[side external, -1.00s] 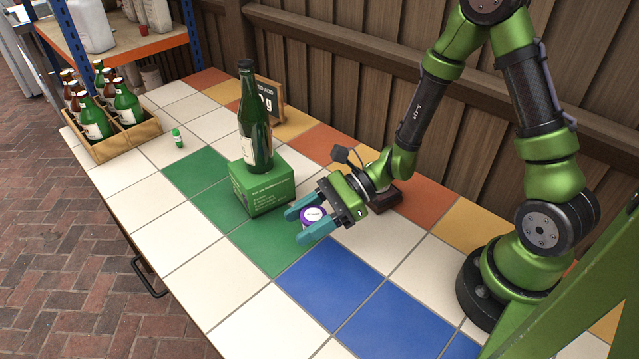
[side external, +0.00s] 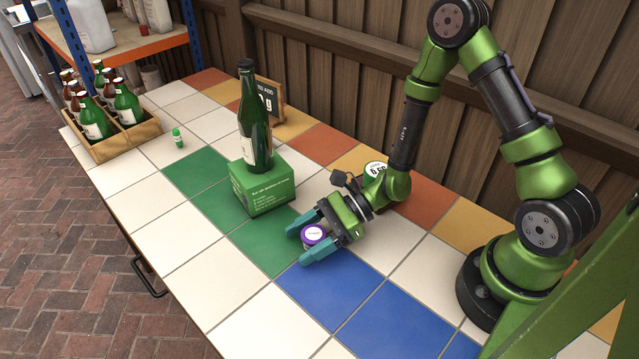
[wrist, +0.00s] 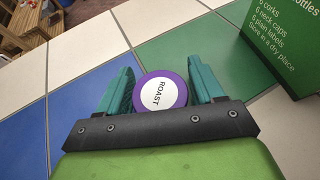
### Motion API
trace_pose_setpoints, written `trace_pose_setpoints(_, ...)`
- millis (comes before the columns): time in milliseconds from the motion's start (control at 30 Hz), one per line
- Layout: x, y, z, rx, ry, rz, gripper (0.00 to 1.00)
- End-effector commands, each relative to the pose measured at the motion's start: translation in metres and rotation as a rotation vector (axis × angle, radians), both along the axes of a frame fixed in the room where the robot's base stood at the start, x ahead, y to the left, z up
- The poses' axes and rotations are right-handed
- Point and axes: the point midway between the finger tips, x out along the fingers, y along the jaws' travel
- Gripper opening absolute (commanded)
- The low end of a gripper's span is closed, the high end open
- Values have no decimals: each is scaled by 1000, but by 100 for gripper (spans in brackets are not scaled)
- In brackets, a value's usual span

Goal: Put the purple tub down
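The purple tub (side external: 313,234) has a purple rim and a white round label. It is upright between the two teal fingers of my gripper (side external: 300,244). In the wrist view, the tub (wrist: 160,91) shows its label reading "ROAST", with a finger of my gripper (wrist: 160,84) against each side. My gripper is shut on it, low over the tiled table near the border of the green and blue tiles. I cannot tell whether the tub's base touches the tiles.
A green box (side external: 262,187) with a green bottle (side external: 255,125) on top stands just left of my gripper. Blue tiles (side external: 330,289) in front are clear.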

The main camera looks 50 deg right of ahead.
Motion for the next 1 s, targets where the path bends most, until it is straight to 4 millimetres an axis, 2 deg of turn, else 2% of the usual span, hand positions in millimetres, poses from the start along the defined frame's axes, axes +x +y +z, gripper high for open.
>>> trace_pose_setpoints(67, 0, 0, 0, 0, 0, 0, 78)
trace_pose_setpoints(433, -1, -3, 5, -1, -3, 0, 78)
trace_pose_setpoints(567, -7, -21, 12, -3, -4, -3, 78)
trace_pose_setpoints(800, -26, -66, 33, -3, -5, -5, 78)
trace_pose_setpoints(1000, -38, -93, 45, -1, -3, -3, 78)
